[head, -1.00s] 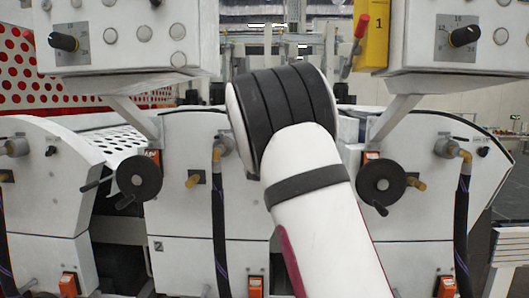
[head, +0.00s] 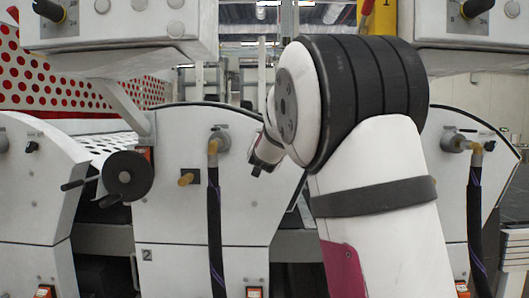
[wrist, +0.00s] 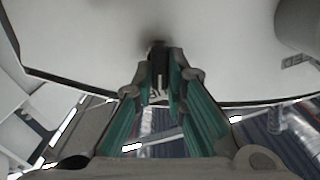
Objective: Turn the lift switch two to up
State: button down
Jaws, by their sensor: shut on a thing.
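In the wrist view, a small black switch (wrist: 158,53) sticks out of a pale panel face. My gripper (wrist: 159,80) has its teal-padded fingers close together around it, shut on it. Its label and exact turn position cannot be read. In the head view, the panel marked 2 (head: 165,220) is left of my arm.
A black handwheel (head: 128,175) juts out left of panel 2. A brass-coloured elbow with a dark hose (head: 214,200) hangs on panel 2. Control boxes (head: 125,30) overhang above. Similar panels (head: 455,195) stand on both sides.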

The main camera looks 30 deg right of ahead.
jog(key=shift+m+b, duration=0.45)
jog(key=shift+m, duration=0.15)
jog(key=shift+d, duration=0.1)
jog(key=c, duration=1.6)
grip_release()
jog(key=shift+s, duration=0.1)
jog(key=v, duration=1.2)
